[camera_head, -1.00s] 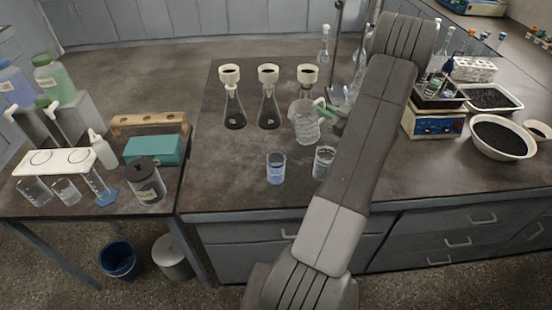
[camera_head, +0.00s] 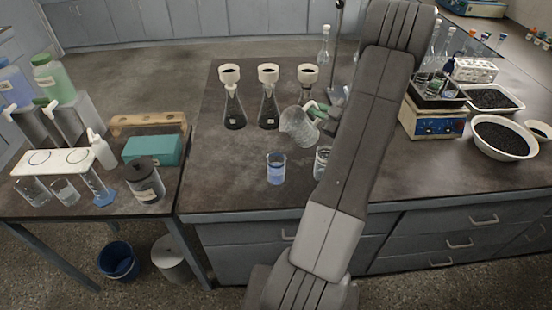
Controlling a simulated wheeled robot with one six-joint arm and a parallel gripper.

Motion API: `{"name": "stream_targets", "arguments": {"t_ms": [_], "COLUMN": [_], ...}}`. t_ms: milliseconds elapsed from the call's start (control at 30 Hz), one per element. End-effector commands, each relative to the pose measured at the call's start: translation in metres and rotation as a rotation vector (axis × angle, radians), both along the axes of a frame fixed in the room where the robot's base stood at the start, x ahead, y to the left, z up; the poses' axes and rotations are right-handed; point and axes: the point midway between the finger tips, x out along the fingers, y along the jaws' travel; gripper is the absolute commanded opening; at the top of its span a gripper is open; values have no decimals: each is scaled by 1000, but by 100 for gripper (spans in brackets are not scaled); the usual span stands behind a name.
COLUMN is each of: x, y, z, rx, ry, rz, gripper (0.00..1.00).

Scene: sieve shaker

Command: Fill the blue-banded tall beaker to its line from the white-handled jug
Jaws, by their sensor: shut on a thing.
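A clear jug (camera_head: 298,127) is held above the dark bench, behind the beakers, tilted to the left. No stream of liquid is visible.
Another clear beaker (camera_head: 321,162) stands to the right, partly hidden by my arm. Several flasks with funnels (camera_head: 234,108) stand behind. A blue-fronted device (camera_head: 436,122) and bowls of dark grains (camera_head: 500,138) are at the right. The bench left of the blue-banded beaker is clear.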

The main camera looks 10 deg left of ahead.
Motion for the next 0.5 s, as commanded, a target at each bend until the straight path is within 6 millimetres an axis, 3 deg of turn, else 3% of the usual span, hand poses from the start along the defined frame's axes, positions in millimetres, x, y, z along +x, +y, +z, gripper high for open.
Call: {"name": "stream_targets", "arguments": {"t_ms": [500], "x": [-2], "y": [2], "z": [-1], "rx": [-17], "ry": [-21], "rz": [0], "gripper": [0]}}
